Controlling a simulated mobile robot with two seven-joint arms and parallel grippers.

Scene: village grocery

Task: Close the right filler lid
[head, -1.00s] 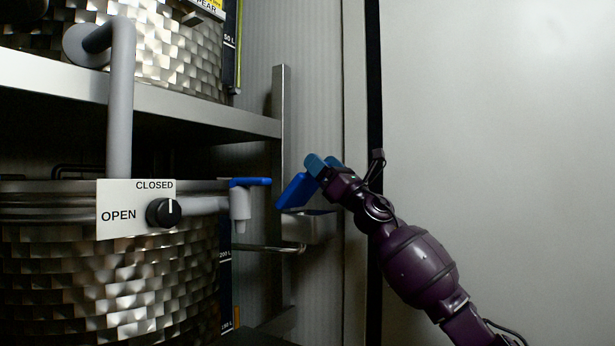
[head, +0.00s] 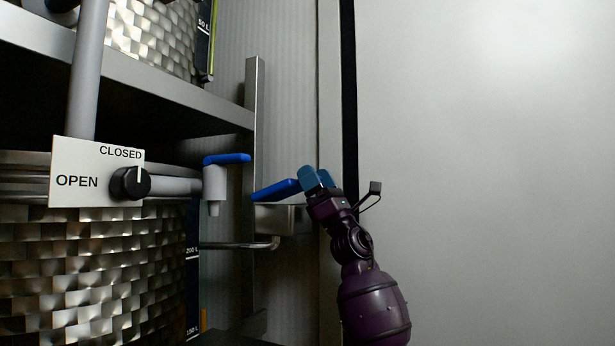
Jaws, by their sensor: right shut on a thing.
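The right filler lid is a blue flap (head: 277,190) just above a small grey metal box (head: 278,218) on the upright rail. The lid is tilted slightly, its left end lower and its right end at my fingers. My right gripper (head: 314,179), with blue-grey fingertips on a dark purple arm, is shut on the lid's right end. The fingers hide that end. I cannot tell whether the lid touches the box. My left gripper is not in view.
A tap with a blue lever (head: 227,159) and grey spout stands left of the lid. A sign (head: 80,172) marked OPEN and CLOSED, with a black knob (head: 130,183), sits before a steel tank (head: 95,270). A shelf (head: 150,88) is above. The pale wall at right is clear.

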